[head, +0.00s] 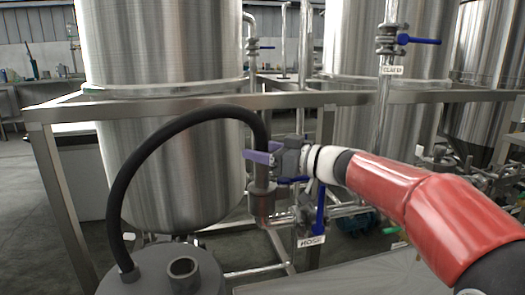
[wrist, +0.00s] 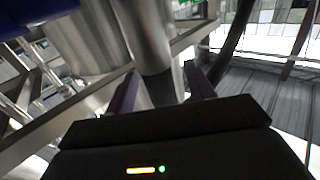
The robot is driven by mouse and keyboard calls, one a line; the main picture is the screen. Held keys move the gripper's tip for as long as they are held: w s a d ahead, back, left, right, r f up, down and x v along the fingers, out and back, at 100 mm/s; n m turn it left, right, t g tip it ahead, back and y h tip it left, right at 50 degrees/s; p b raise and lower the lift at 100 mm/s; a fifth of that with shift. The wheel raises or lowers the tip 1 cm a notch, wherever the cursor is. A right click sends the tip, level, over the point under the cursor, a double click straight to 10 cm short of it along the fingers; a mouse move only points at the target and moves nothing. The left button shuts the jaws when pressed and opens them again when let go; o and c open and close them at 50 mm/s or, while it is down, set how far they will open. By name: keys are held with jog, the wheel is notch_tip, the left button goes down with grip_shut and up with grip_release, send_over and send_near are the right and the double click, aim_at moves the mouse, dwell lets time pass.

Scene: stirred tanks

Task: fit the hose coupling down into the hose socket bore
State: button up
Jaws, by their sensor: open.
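The black hose (head: 165,150) arcs up from a grey drum lid and comes down at my gripper (head: 262,157). My gripper's purple fingers are apart around the hose's lower end. Just below stands a grey collar (head: 262,190) on an upright pipe, seemingly the hose socket; hose end and collar line up. Its bore is hidden, so I cannot tell how deep the coupling sits. In the wrist view, a grey metal cylinder (wrist: 150,40) shows between my open fingers (wrist: 163,90).
A steel frame rail (head: 200,103) runs behind the hose, with large steel tanks (head: 160,50) beyond. A blue valve handle (head: 320,208) and a HOSE label (head: 311,240) are right of the collar. The grey drum (head: 150,275) has an open stub (head: 184,267).

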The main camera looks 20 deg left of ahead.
jog(key=shift+d, duration=0.15)
jog(key=v, duration=0.7)
jog(key=shift+d, duration=0.25)
